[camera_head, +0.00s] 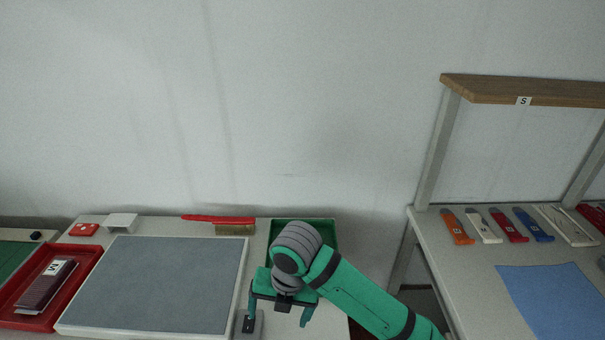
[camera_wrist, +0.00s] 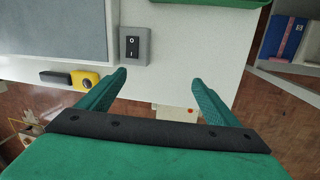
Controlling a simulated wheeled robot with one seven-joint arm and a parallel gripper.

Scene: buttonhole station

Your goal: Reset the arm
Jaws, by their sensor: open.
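My gripper (camera_head: 279,314) is at the end of my green arm, over the front right part of the left table in the head view. In the wrist view its two green fingers (camera_wrist: 160,95) are apart with nothing between them. A grey switch box (camera_wrist: 134,46) with a black rocker marked O and I is on the table, just beyond the left fingertip. The switch box also shows beside the left finger in the head view (camera_head: 258,325).
A grey framed board (camera_head: 160,285) lies left of my gripper. A red tray (camera_head: 85,262) is at far left. A green tray (camera_head: 327,229) lies behind my arm. A red-handled brush (camera_head: 235,229) lies at the back. The right table (camera_head: 460,270) carries several coloured tools and a blue mat (camera_head: 555,300), under a wooden shelf (camera_head: 520,91).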

